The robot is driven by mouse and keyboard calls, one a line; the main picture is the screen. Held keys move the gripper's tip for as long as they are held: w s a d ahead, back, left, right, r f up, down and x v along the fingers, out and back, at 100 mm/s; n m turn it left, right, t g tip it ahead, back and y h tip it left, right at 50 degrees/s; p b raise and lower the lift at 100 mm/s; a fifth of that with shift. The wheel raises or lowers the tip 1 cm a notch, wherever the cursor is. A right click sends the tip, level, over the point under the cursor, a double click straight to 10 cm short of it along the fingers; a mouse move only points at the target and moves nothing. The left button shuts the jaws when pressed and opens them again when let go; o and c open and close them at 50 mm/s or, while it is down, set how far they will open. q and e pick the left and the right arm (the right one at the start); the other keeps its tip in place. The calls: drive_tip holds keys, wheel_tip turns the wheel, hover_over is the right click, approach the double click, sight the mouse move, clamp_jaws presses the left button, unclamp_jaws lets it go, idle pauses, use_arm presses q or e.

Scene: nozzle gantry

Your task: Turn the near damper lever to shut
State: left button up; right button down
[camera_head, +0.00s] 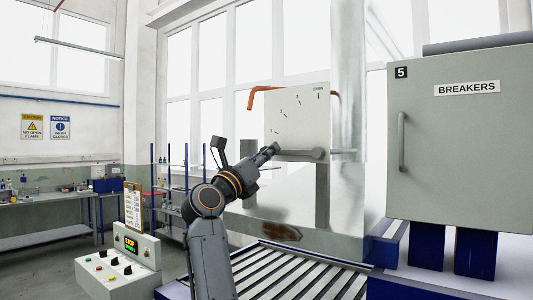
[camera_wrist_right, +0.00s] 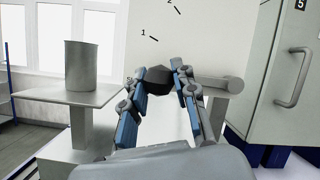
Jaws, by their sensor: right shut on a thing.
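The near damper lever is a grey bar (camera_head: 298,153) that lies about level, from a round hub (camera_head: 318,153) on the right to its left end at my right gripper (camera_head: 272,150). In the right wrist view, the fingers of my right gripper (camera_wrist_right: 157,82) are closed around the lever's dark knob (camera_wrist_right: 157,75). The hub (camera_wrist_right: 234,84) shows right of it. A pale dial plate (camera_head: 297,115) with tick marks and the word OPEN at its upper right stands behind the lever. The lever lies below the tick marked 1. My left gripper is not in view.
An orange bent handle (camera_head: 262,93) shows behind the plate. A grey breaker cabinet (camera_head: 455,140) stands at right. A roller conveyor (camera_head: 300,272) lies below my arm. A control box (camera_head: 118,265) is at lower left. In the wrist view, a metal cylinder (camera_wrist_right: 80,63) stands on a plate.

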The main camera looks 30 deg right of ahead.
drive_tip(key=shift+f, duration=0.1)
drive_tip(key=c, duration=1.4)
unclamp_jaws()
drive_tip(key=o, duration=0.4)
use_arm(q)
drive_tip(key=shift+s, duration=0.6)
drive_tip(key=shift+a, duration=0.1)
use_arm(e)
drive_tip(key=shift+a, duration=0.1)
